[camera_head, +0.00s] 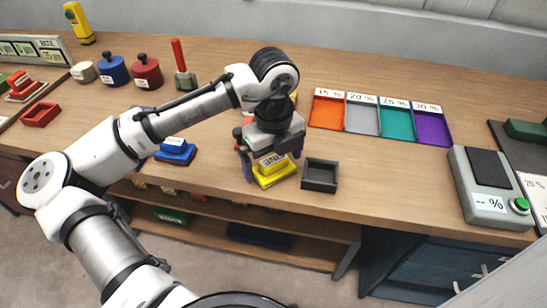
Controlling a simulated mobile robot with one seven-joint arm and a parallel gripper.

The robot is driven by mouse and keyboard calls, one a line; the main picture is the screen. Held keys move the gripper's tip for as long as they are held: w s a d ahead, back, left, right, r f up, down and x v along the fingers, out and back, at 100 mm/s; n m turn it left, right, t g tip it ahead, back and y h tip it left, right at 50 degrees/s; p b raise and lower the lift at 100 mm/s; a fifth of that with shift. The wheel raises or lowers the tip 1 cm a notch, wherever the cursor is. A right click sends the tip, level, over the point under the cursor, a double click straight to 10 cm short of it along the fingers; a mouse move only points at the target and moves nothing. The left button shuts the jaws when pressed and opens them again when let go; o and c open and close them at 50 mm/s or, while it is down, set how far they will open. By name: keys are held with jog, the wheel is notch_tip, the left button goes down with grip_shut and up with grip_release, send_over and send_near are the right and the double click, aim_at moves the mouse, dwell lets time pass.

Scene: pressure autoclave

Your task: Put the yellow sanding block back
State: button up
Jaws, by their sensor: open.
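The yellow sanding block (272,163), with a white label partly readable as "INE", sits at a yellow holder (277,180) near the front edge of the bench. The block's upper part is hidden by my gripper. My gripper (271,158) points down over the block, with its fingers apart on the block's left and right sides. I cannot tell whether the fingers touch it.
A dark empty tray (320,176) stands just right of the yellow holder. A blue block (174,149) is to the left. Coloured percent-labelled trays (363,116) lie behind right, and a grey meter (488,185) stands at the right. The bench front is clear between.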

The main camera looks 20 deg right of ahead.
aim_at(273, 158)
notch_tip(273, 158, up, 12)
jog(key=shift+r, duration=0.2)
dwell(0.4)
